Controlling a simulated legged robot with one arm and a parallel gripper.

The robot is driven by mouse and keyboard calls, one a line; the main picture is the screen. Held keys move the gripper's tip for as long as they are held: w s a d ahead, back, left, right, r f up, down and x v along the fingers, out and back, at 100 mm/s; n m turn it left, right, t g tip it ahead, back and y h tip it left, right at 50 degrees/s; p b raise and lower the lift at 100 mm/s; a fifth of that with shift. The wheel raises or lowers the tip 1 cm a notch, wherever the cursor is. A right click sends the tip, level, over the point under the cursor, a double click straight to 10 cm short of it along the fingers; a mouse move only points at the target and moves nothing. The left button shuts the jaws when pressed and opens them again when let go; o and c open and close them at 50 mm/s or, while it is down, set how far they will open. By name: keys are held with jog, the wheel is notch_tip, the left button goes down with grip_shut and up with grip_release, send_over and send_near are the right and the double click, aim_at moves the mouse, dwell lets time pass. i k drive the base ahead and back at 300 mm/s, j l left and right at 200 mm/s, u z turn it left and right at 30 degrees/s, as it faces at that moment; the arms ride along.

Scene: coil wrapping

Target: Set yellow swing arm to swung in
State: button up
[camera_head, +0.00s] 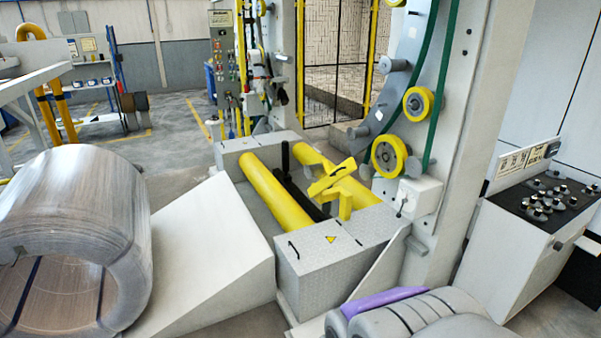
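The yellow swing arm (332,181) is an angular yellow piece at the wrapping station, near the right roller. It reaches up and leftward over the gap between the two long yellow rollers, the left one (270,196) and the right one (352,187). A short yellow upright (345,206) stands below it, close to the front box. I cannot tell from this view how far the arm is swung. My gripper is not in view.
A big wrapped coil (70,215) lies left beside a pale ramp (195,255). A checker-plate box (325,254) closes the station's front. A control desk (540,215) stands right. Open floor (175,125) lies behind left.

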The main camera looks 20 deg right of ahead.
aim_at(329, 178)
jog(key=i+l, duration=0.3)
jog(key=i+l+u, duration=0.15)
jog(key=i+l, duration=0.15)
jog(key=l, duration=0.15)
jog(key=i+l, duration=0.25)
jog(key=l, duration=0.15)
jog(key=i+l+u, duration=0.1)
jog(key=i+l, duration=0.2)
jog(key=l, duration=0.1)
